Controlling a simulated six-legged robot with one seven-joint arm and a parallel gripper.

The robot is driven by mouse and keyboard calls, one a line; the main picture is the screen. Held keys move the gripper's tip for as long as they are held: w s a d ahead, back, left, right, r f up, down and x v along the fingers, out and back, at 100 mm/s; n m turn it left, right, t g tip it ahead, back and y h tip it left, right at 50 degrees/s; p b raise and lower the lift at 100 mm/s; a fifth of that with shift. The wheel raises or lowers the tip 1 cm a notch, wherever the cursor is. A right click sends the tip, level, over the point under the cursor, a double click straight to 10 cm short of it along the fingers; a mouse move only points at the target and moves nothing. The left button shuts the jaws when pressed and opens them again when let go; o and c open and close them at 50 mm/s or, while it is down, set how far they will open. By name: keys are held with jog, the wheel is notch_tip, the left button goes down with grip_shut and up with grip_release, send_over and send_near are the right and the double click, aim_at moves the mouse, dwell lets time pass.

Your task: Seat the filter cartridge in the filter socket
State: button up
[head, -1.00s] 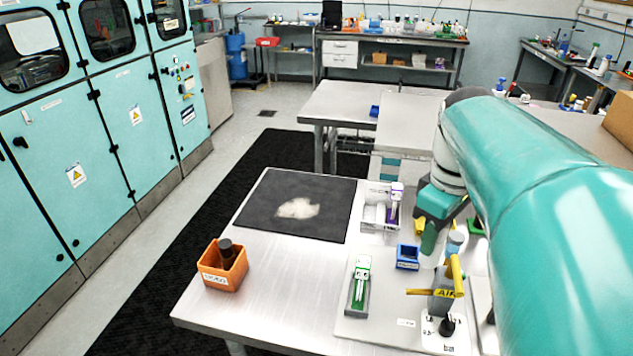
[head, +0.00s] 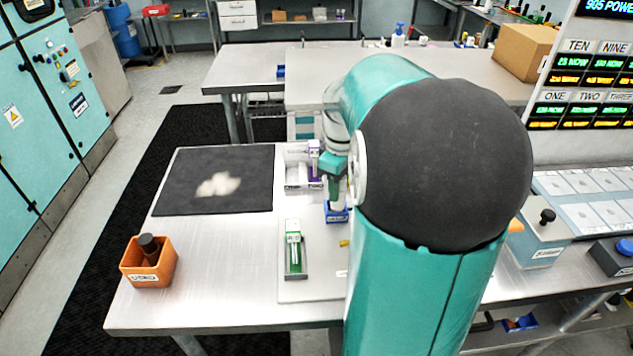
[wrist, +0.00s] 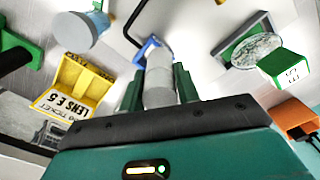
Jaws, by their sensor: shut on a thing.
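The filter cartridge (wrist: 158,82) is a pale grey-white cylinder. My gripper (wrist: 158,90) is shut on it, with a green finger on each side in the wrist view. A small blue holder, which looks like the filter socket (wrist: 147,47), shows just beyond the cartridge's far end. In the head view my gripper (head: 334,183) is directly above this blue socket (head: 337,215) on the bench. The cartridge's lower end is at or close over the socket; I cannot tell whether it is inside. My arm hides the area to the right.
A green module in a tray (head: 294,258) stands in front, and a white-and-purple module (head: 313,158) behind. An orange bin (head: 148,264) and black mat (head: 216,180) lie left.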

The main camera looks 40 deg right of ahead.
jog(key=shift+w+d+f, duration=0.25)
jog(key=shift+w+f, duration=0.15)
jog(key=shift+f, duration=0.1)
jog(key=shift+w+d+f, duration=0.2)
jog(key=shift+w+f, duration=0.15)
jog(key=shift+f, duration=1.7)
jog(key=shift+f, duration=0.15)
jog(key=o, duration=1)
jog(key=shift+c, duration=0.2)
